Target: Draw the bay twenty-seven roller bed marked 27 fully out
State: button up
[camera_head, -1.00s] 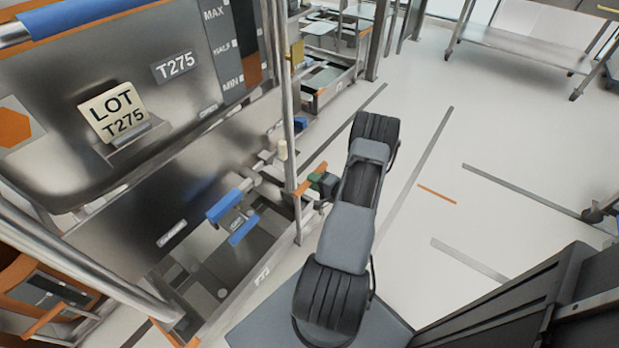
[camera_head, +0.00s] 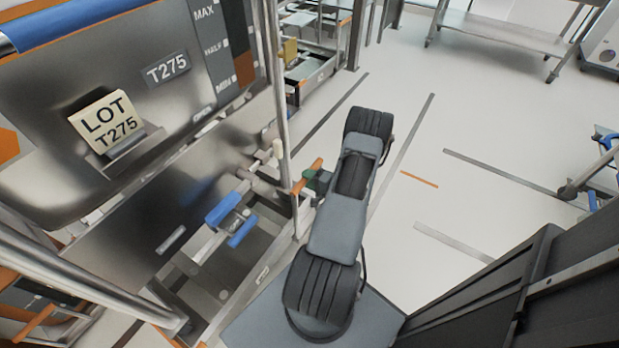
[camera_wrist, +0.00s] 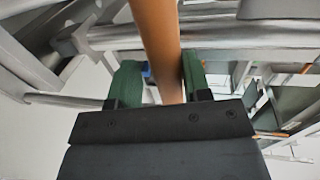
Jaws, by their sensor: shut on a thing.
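My gripper (camera_wrist: 163,78) has green pads and is shut around an orange handle (camera_wrist: 156,40), which passes between the pads in the wrist view. In the head view the orange handle (camera_head: 309,176) stands at the front of a steel frame beside an upright post, with my gripper (camera_head: 314,181) on it at the end of my arm. The frame's low steel bed (camera_head: 245,285) lies under the large bin. A small plate (camera_head: 262,273) is on its front edge, but its marking is too small to read. My arm hides part of the area beside the handle.
A steel bin (camera_head: 55,120) with a LOT T275 card (camera_head: 105,122) stands above the frame at left. A blue-handled lever (camera_head: 223,208) is below it. A steel table (camera_head: 505,38) stands at the back. The floor (camera_head: 400,240) right of my arm is mostly clear.

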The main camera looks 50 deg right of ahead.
jog(key=o, duration=0.3)
jog(key=shift+a+f, duration=0.1)
jog(key=shift+o, duration=0.2)
jog(key=p+v, duration=0.3)
jog(key=v, duration=1.1)
jog(key=shift+c, duration=0.3)
